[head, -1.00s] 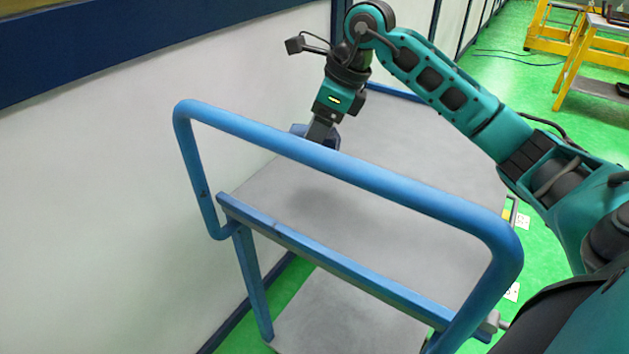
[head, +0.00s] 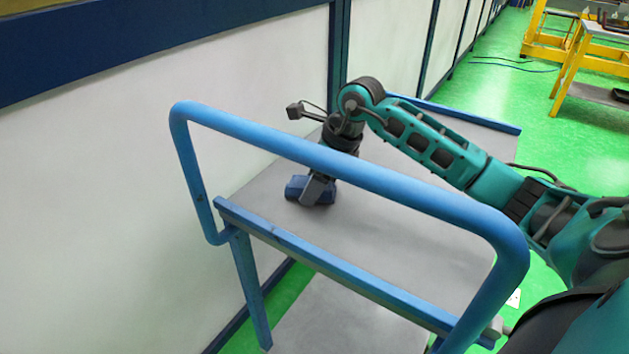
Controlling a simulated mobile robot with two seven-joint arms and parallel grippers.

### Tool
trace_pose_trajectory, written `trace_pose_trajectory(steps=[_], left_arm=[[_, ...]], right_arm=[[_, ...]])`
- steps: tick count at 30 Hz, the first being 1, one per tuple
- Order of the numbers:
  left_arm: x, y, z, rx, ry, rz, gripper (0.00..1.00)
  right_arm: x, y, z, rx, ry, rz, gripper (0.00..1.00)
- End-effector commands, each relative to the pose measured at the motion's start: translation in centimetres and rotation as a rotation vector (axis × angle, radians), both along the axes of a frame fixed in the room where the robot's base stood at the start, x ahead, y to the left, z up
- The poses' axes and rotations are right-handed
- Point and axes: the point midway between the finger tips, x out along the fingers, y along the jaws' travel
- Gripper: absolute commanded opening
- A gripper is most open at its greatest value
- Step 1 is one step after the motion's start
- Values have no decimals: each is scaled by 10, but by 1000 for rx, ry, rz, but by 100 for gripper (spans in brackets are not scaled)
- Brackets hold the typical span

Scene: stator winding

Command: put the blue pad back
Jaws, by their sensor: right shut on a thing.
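The blue pad (head: 296,188) is a small dark blue block at the left part of the cart's grey top shelf (head: 400,235), behind the handle bar. My right gripper (head: 313,194) points down and is shut on the pad. The pad is at or just above the shelf; I cannot tell whether it touches. The handle bar hides part of the gripper's wrist. My left gripper is not in view.
The cart's blue handle (head: 345,172) rises in front of the shelf. A white wall (head: 90,200) stands at the left, close to the cart. A yellow workbench (head: 570,80) is at the back right. Most of the shelf is bare.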

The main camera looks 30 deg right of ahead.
Motion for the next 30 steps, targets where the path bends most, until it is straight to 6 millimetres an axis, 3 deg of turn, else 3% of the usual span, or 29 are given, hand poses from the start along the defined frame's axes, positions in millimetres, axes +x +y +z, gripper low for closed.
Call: trace_pose_trajectory(steps=[2,3,10,20,30], left_arm=[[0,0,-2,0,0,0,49],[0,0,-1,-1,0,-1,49],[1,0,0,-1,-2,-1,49],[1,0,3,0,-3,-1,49],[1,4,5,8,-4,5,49]], right_arm=[[0,0,-3,0,0,0,32],[0,0,-2,0,0,0,68],[0,0,-1,0,0,0,90],[0,-1,4,-1,-1,0,91],[-17,-19,64,-4,-4,0,91]])
